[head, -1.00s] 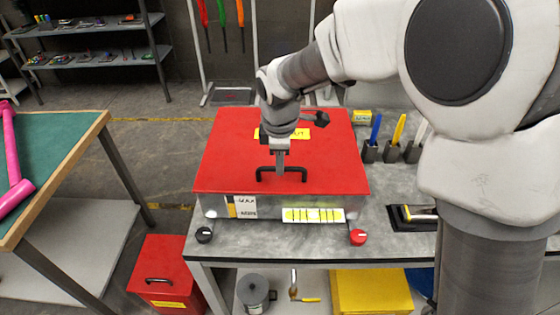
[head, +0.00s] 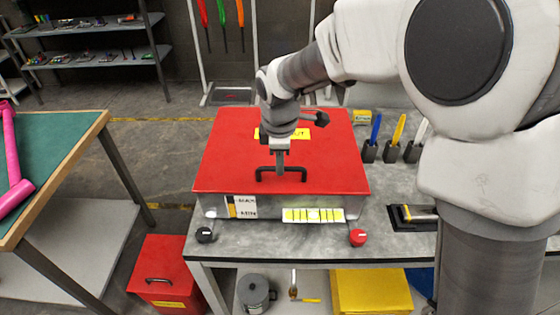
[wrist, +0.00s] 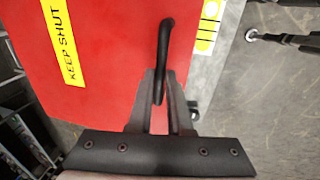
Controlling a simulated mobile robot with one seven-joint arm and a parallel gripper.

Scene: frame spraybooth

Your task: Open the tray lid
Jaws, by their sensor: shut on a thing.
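The tray is a grey metal box (head: 270,207) on the bench, covered by a flat red lid (head: 225,165). The lid lies flat on the box and bears a yellow label, which reads KEEP SHUT in the wrist view (wrist: 60,42). A black bar handle (head: 301,172) stands on the lid near its front edge; it also shows in the wrist view (wrist: 164,45). My gripper (head: 280,168) reaches down from above and is shut on the handle's bar. In the wrist view its fingers (wrist: 160,100) lie on both sides of the bar.
A black knob (head: 205,235) and a red knob (head: 358,237) sit at the front of the bench. Brushes in holders (head: 391,145) stand to the right. A green-topped table (head: 60,150) is at the left. A red bin (head: 165,275) stands on the floor.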

